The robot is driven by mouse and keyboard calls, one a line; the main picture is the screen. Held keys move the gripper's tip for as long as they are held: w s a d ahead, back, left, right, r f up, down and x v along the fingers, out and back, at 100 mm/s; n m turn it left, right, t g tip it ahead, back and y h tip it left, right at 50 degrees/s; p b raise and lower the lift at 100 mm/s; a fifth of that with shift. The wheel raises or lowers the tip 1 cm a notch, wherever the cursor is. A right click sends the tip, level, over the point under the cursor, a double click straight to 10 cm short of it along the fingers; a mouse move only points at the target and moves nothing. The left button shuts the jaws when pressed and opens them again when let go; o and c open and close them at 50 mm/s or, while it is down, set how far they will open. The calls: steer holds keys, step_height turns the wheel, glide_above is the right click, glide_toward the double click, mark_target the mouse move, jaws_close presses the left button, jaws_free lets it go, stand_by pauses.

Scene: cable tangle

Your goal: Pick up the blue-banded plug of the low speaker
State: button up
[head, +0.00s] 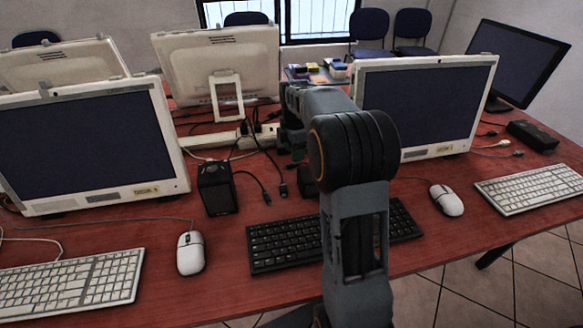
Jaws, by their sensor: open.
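Two small black boxes that look like speakers stand mid-table: a taller one (217,187) left of the black keyboard, and a shorter one (308,181) partly hidden behind my arm. Dark cables with plug ends lie between them, one plug (266,197) nearer the taller box and another plug (283,188) nearer the shorter. A low, wide black box (532,135) lies at the right, with plug ends (510,149) near it. I cannot make out a blue band on any plug. My gripper (286,150) is open, pointing down near the power strip, small and partly hidden by my forearm.
A white power strip (226,139) with plugs and cables runs behind the speakers. Monitors stand left (90,145) and right (425,105), with others behind. A black keyboard (285,241), white keyboards and two white mice (191,252) lie in front. Bare red tabletop shows between them.

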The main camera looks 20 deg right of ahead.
mark_target(290, 167)
step_height(290, 167, down, 5)
steer(key=shift+r+b, duration=0.15)
steer(key=shift+b, duration=0.55)
jaws_close()
